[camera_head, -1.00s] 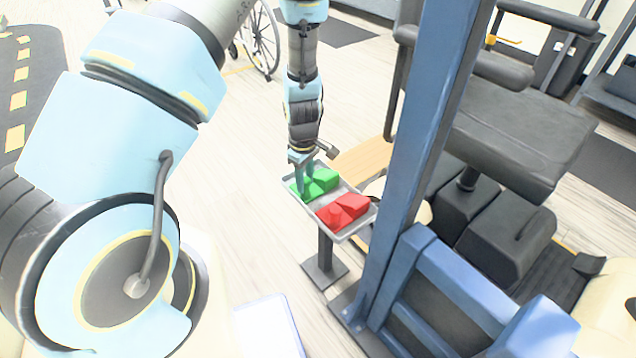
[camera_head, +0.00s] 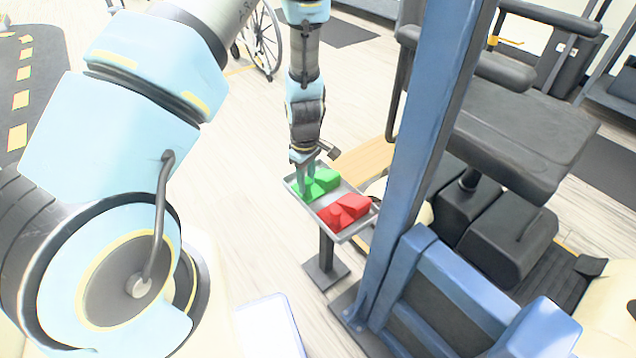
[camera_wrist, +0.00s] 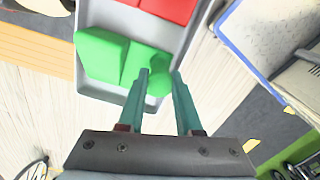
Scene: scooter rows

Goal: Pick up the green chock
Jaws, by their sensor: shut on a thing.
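The green chock (camera_head: 322,182) lies in the far-left half of a grey tray (camera_head: 343,239) on a post stand. In the wrist view the green chock (camera_wrist: 112,58) shows a sloped block and a rounded knob at its right end. My gripper (camera_head: 305,184) reaches down from above at the tray's left end. In the wrist view my gripper (camera_wrist: 160,82) has its fingertips on either side of the knob, shut on it. The chock still appears to rest in the tray.
A red chock (camera_head: 345,210) lies in the same tray beside the green one. A blue post (camera_head: 420,150) and padded gym machine (camera_head: 520,130) stand close to the right. A wheelchair wheel (camera_head: 265,40) is at the back. The floor left of the stand is clear.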

